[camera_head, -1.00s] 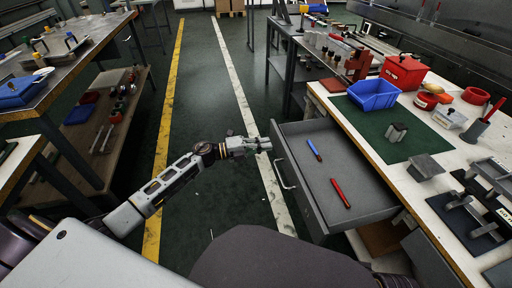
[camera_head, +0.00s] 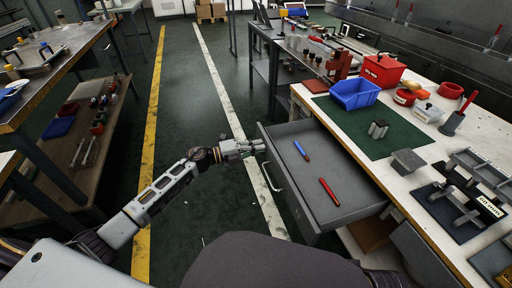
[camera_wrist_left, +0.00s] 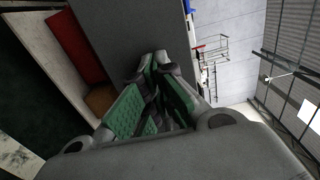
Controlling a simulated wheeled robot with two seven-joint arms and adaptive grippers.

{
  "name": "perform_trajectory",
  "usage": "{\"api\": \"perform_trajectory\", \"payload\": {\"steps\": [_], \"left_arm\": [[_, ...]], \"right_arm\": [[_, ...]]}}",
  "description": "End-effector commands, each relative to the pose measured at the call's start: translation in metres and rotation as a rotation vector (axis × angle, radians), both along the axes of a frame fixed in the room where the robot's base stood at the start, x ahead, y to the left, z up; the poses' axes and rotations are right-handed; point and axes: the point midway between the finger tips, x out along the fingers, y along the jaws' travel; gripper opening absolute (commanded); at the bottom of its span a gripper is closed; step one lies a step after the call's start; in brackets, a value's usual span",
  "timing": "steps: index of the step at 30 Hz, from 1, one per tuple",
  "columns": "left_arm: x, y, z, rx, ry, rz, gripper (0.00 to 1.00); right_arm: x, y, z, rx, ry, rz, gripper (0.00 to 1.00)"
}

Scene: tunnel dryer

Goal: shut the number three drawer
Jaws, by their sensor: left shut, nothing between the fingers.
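The open grey drawer (camera_head: 330,214) sticks out to the left from under the white workbench. A blue pen-like item (camera_head: 301,150) and a red one (camera_head: 329,192) lie in it. Its bar handle (camera_head: 268,178) is on the front face. I cannot read any number on it. My left gripper (camera_head: 262,146) is shut and empty beside the far end of the drawer front, above the handle; I cannot tell whether it touches. In the left wrist view the green-padded fingers (camera_wrist_left: 152,92) are closed, with a grey panel (camera_wrist_left: 125,35) just beyond them. My right gripper is out of view.
The workbench (camera_head: 437,199) holds a blue bin (camera_head: 355,93), a red box (camera_head: 383,71), a green mat (camera_head: 372,125) and metal fixtures. Another bench (camera_head: 60,77) stands at the left. Open floor with a yellow line (camera_head: 149,166) lies between.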

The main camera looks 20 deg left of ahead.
Motion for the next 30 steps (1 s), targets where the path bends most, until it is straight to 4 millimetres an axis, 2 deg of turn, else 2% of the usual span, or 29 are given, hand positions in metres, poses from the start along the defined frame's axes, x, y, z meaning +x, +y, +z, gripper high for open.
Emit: {"api": "perform_trajectory", "payload": {"steps": [11, 16, 30], "left_arm": [[0.027, -0.04, 0.003, -0.001, -0.003, -0.002, 0.0], [0.044, -0.066, 0.003, -0.001, -0.003, -0.001, 0.0], [0.095, -0.142, 0.0, -0.001, -0.002, -0.002, 0.0]], "right_arm": [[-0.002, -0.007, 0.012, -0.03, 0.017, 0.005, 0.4], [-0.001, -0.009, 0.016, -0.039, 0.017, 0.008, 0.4], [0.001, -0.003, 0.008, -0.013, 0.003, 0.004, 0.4]]}}
